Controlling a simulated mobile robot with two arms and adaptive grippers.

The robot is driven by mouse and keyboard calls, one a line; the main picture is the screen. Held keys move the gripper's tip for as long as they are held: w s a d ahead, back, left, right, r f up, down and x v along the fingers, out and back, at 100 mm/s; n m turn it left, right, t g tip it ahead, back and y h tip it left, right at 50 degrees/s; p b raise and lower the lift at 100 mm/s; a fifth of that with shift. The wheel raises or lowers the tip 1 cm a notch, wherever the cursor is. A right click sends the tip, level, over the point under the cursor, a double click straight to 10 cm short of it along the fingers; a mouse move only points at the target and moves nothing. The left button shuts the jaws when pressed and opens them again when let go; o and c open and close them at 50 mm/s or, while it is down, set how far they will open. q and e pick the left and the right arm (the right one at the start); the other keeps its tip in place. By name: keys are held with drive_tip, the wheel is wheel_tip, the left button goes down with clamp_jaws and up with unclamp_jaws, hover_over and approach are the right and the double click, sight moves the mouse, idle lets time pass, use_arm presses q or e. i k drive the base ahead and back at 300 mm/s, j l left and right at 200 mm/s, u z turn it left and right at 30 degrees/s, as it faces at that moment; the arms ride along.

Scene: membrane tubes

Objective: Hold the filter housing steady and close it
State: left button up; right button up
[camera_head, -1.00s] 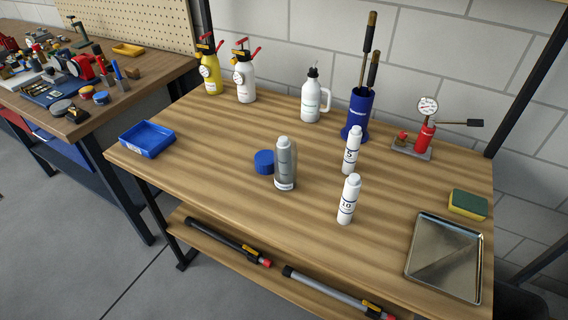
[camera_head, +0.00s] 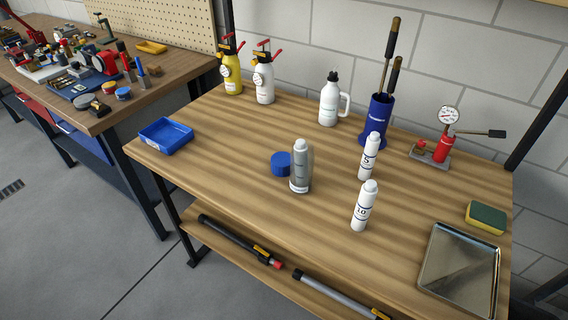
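The filter housing (camera_head: 301,170) stands upright near the middle of the wooden workbench. It looks like a grey, partly see-through cylinder with a pale top, perhaps a cartridge inside; I cannot tell for sure. A blue cap (camera_head: 281,164) sits on the bench just behind and to the left of the housing. Two white cartridges stand upright to the right: one marked 5 (camera_head: 369,158) and one marked 10 (camera_head: 364,208) nearer the front. Neither of my grippers shows in the head view.
A blue tray (camera_head: 166,137) is at the left edge. Spray bottles (camera_head: 264,82), a white jug (camera_head: 329,104), a blue brush holder (camera_head: 376,122) and a gauge pump (camera_head: 440,148) line the back. A metal tray (camera_head: 460,270) and sponge (camera_head: 486,217) are at right. The front middle is clear.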

sight(301, 166)
drive_tip(key=i+j+z, duration=0.2)
drive_tip(key=j, duration=0.45)
drive_tip(key=j+z, duration=0.25)
drive_tip(key=j, duration=0.4)
drive_tip(key=i+j+z, duration=0.2)
drive_tip(key=j, duration=0.45)
drive_tip(key=k, duration=0.05)
